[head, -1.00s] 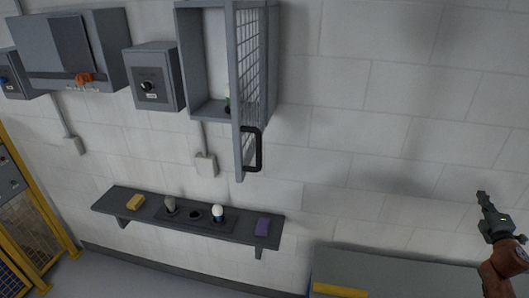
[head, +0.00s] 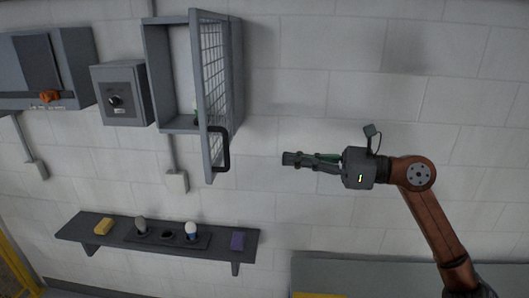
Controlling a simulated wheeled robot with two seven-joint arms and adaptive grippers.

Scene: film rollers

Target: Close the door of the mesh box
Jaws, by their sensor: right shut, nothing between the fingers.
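The mesh box (head: 165,75) is a grey cabinet on the wall at the upper left of centre in the head view. Its mesh door (head: 211,75) stands open, swung out from the box's right side toward me. A black handle (head: 225,150) is on the door's lower part. Part of the box's inside shows to the left of the door. My right gripper (head: 290,159) is shut and empty, pointing left, to the right of the handle and apart from it. My left gripper is not in view.
A grey control box (head: 122,78) hangs left of the mesh box. A grey surface (head: 400,275) is at the lower right. The wall right of the door is bare.

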